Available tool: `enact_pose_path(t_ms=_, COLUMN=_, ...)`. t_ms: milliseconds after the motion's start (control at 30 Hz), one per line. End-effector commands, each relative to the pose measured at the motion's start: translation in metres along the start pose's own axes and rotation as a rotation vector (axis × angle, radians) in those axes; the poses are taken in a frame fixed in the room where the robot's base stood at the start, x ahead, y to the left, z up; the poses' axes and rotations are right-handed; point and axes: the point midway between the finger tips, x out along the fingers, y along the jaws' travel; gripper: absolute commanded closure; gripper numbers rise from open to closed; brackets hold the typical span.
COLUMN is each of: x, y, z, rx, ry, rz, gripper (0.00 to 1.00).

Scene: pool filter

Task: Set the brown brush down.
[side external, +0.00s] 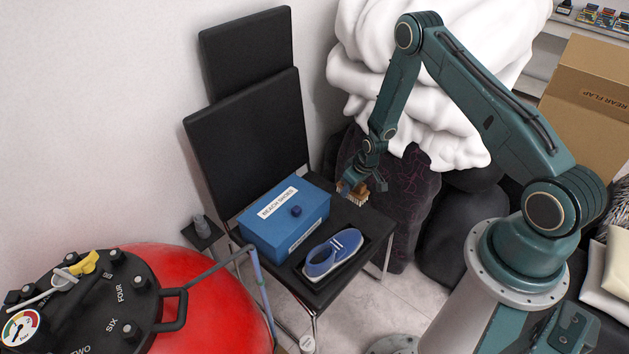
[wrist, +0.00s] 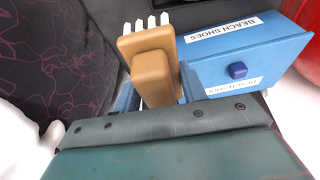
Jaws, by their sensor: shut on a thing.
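The brown brush (wrist: 152,68) has a tan wooden body and pale bristles. In the wrist view it sits between the blue fingers of my gripper (wrist: 155,97), which is shut on it, with the bristles pointing away from the wrist. In the side view the brush (side external: 358,198) shows small at the end of my gripper (side external: 352,189), over the back right part of the black chair seat (side external: 352,215). I cannot tell whether the bristles touch the seat.
A blue box (side external: 285,220) labelled "BEACH SHOES" is left of the gripper. A blue shoe (side external: 333,253) lies in a black tray (side external: 318,290) at the seat's front. A dark patterned bag (side external: 412,205) stands close on the right. A red tank (side external: 225,310) is at front left.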

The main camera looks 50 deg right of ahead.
Motion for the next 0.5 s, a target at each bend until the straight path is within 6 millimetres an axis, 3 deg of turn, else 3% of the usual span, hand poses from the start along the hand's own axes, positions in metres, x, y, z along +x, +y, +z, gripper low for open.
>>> enact_pose_path(t_ms=200, x=-0.011, y=0.053, z=-0.037, rx=-0.009, ry=0.004, rz=0.002, gripper=0.83)
enact_pose_path(t_ms=500, x=-0.024, y=0.09, z=-0.057, rx=-0.025, ry=-0.002, rz=0.001, gripper=0.83)
